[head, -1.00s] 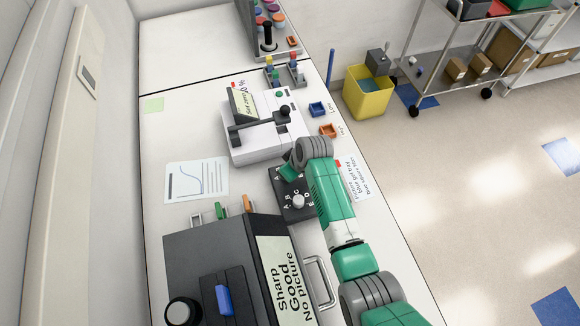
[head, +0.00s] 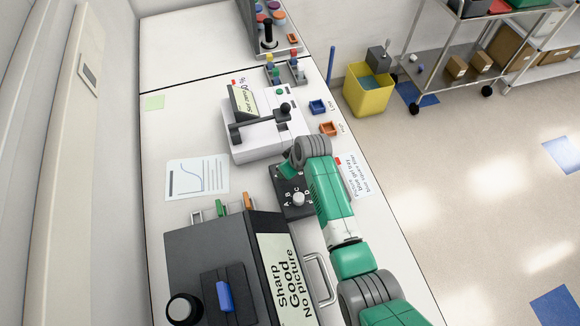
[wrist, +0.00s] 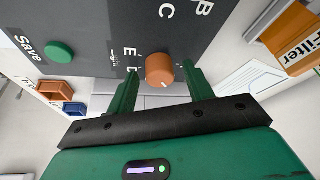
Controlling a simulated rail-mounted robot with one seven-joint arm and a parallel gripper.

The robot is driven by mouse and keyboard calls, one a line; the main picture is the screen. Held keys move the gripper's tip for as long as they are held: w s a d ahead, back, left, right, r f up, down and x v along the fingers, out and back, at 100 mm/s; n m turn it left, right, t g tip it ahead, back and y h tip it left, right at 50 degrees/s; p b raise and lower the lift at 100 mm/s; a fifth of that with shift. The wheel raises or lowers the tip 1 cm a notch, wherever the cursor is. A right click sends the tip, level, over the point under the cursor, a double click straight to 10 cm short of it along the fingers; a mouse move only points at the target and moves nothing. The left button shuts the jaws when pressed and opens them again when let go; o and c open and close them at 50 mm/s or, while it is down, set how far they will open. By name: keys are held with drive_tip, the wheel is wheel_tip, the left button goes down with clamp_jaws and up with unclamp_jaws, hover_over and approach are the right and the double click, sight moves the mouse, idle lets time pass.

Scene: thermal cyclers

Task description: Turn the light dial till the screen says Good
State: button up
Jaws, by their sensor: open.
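An orange dial (wrist: 160,66) with a white pointer line sits on a dark panel (wrist: 85,30) in the wrist view, beside partly cut-off lettering that seems to read "Light". The open fingertips of my gripper (wrist: 160,76) stand on either side of it, with a gap showing on each side. In the head view my gripper (head: 287,170) is mostly hidden by my arm, and the orange dial cannot be made out. The screen (head: 287,280) on the large dark machine reads "Sharp", "Good", "No picture".
A green Save button (wrist: 60,52) is on the panel. A white knob (head: 298,199) with letters around it is on the dark control box in the head view. An orange Filter handle (wrist: 294,38) is close at right. A white machine (head: 265,135) stands behind.

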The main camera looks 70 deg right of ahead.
sight(297, 180)
drive_tip(key=p+v, duration=0.1)
drive_tip(key=v, duration=0.6)
drive_tip(key=shift+r, duration=0.4)
drive_tip(key=shift+s, duration=0.1)
